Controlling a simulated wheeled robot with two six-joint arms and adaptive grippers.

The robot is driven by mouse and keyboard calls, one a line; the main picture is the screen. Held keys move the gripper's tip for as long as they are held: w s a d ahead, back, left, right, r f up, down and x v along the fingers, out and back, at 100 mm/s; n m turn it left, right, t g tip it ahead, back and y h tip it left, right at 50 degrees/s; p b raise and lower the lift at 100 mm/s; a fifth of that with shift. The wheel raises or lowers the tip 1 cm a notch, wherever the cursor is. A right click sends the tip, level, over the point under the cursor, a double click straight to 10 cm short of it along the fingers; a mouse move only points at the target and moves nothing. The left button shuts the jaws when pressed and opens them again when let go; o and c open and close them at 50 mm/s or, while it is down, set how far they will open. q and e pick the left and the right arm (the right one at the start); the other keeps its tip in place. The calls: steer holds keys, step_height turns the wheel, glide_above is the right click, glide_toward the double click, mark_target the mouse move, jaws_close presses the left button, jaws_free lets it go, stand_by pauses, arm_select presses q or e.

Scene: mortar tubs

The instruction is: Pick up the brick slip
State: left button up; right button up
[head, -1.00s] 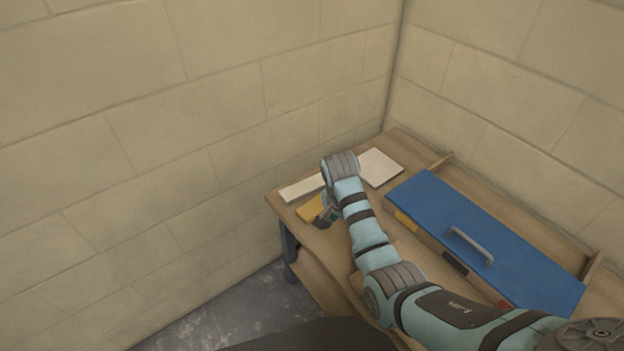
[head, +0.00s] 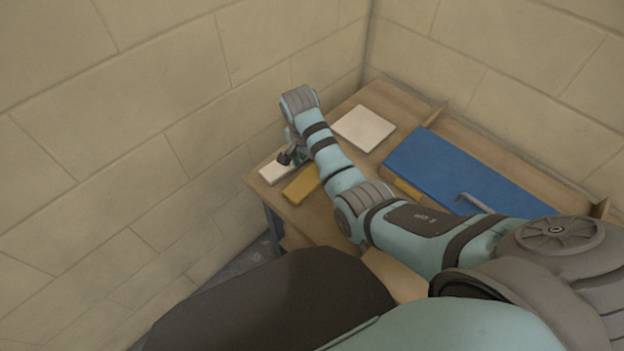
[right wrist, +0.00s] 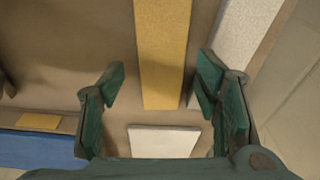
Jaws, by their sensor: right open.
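Two long flat pieces lie side by side on the wooden bench: a yellow one (head: 302,185) and an off-white one (head: 271,173). I cannot tell for sure which is the brick slip. My right gripper (head: 287,157) is open and empty, above the bench near the off-white piece in the head view, partly hidden by its own wrist. In the right wrist view, the yellow piece (right wrist: 163,50) shows between the open fingers (right wrist: 163,76), and the speckled off-white piece (right wrist: 243,35) lies beyond the right finger. My left gripper is not in view.
A white square tile (head: 365,128) lies at the back of the bench (head: 335,225). A blue panel with a grey handle (head: 430,160) lies to the right, with a small yellow piece (head: 407,189) at its edge. Block walls (head: 190,120) stand close behind the bench.

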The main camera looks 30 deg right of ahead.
steer(key=f+b, duration=0.1)
steer(key=f, duration=0.2)
steer(key=f+b, duration=0.1)
steer(key=f, duration=0.1)
steer(key=shift+w+d+b, duration=0.3)
steer(key=shift+d+b, duration=0.05)
steer(key=shift+d, duration=0.05)
steer(key=shift+r, duration=0.1)
steer(key=shift+c, duration=0.5)
steer(key=c, duration=1.2)
steer(key=shift+r, duration=0.15)
step_height(320, 180, up, 14)
steer(key=p, duration=0.6)
step_height(320, 180, up, 6)
steer(key=p, duration=0.4)
glide_above(313, 174)
steer(key=shift+s, duration=0.15)
